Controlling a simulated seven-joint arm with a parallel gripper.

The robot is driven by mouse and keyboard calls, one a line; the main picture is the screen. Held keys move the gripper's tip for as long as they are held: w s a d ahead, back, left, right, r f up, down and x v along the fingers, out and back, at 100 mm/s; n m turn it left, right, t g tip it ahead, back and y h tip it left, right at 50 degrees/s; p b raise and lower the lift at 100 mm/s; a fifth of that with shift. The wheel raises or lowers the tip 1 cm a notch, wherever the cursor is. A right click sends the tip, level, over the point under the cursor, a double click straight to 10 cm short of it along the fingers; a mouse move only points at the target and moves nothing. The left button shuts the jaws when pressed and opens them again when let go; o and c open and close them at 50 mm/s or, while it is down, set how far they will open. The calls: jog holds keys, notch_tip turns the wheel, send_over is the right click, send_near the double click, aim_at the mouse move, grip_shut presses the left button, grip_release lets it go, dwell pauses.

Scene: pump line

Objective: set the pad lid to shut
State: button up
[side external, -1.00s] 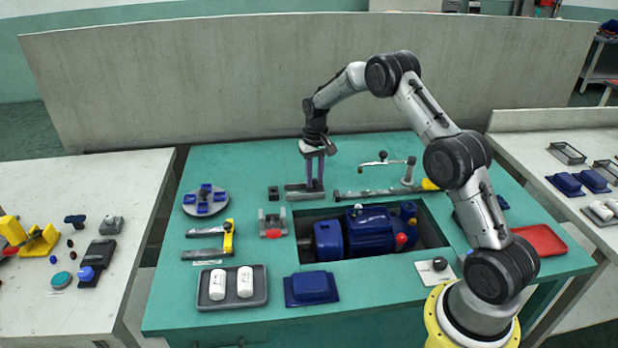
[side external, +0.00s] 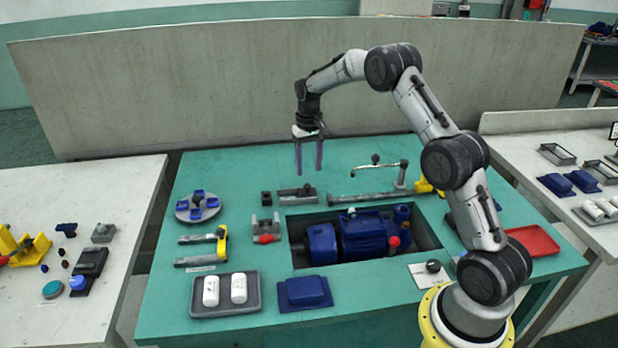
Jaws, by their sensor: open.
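No part is plainly marked as the pad lid. A low grey fixture (side external: 297,194) lies on the green bench behind the pump pit; whether it has a lid, and its position, are too small to tell. My gripper (side external: 309,170) hangs above this fixture, pointing down. Its two purple fingers are apart with nothing between them, and they look clear of the fixture. A small black block (side external: 266,198) stands just left of the fixture.
A blue pump (side external: 360,235) sits in the pit. A lever on a grey bar (side external: 375,196) stands right of my gripper. A yellow clamp (side external: 221,243), a grey tray (side external: 225,311) with white cylinders and a blue block (side external: 304,292) lie nearer. The back wall stands behind.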

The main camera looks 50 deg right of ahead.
aim_at(309, 183)
notch_tip(309, 183, up, 8)
dwell(0.5)
